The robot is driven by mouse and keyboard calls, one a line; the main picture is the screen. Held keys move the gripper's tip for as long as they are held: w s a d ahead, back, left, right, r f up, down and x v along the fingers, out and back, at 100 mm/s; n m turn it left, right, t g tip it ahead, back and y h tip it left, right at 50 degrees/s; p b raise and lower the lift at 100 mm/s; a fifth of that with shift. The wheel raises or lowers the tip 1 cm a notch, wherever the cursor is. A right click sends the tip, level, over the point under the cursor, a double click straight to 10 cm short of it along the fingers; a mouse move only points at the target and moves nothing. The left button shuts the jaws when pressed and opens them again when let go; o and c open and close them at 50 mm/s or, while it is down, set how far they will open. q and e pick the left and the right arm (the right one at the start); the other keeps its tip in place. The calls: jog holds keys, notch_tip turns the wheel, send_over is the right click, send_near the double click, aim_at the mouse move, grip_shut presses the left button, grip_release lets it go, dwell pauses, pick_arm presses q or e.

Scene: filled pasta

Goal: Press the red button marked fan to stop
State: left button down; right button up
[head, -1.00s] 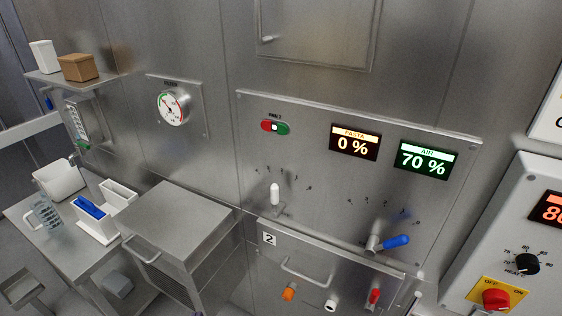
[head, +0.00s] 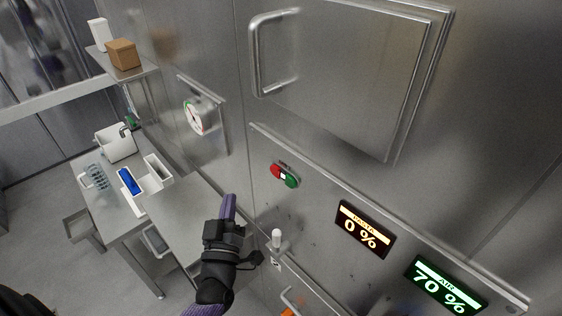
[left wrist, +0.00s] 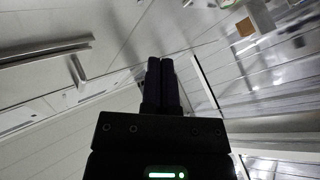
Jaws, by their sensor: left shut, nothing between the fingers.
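The red button (head: 276,171) is the left part of a small red and green button plate on the steel panel in the head view, with a green button (head: 292,181) at its lower right. The label above it is too small to read. My left gripper (head: 229,199) is in front of the panel, lower and to the left of the red button, apart from it and pointing up. In the left wrist view its two dark fingers (left wrist: 161,72) lie together, shut and empty. The buttons cannot be made out in the left wrist view. My right gripper is not in view.
A white-tipped lever (head: 277,238) sticks out just right of my left gripper. A hatch with a handle (head: 262,55) is above the panel. Displays read pasta 0 % (head: 364,229) and air 70 % (head: 445,285). A steel table (head: 185,215) stands to the left.

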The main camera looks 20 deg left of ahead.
pick_arm(q)
jog(key=b, duration=0.3)
send_near(270, 167)
jog(key=w+a+r, duration=0.2)
jog(key=w+a, duration=0.2)
jog(key=shift+w+d+f, duration=0.1)
jog(key=shift+w+d, duration=0.25)
jog(key=shift+d, duration=0.1)
dwell(1.0)
jog(key=shift+w, duration=0.1)
dwell(0.4)
jog(key=shift+w+d, duration=0.15)
jog(key=shift+w, duration=0.15)
jog(key=shift+w+d+b, duration=0.15)
jog(key=shift+w+b, duration=0.2)
dwell(0.6)
dwell(0.3)
jog(key=shift+s+a+p, duration=0.3)
jog(key=shift+s+p, duration=0.15)
jog(key=shift+s, duration=0.3)
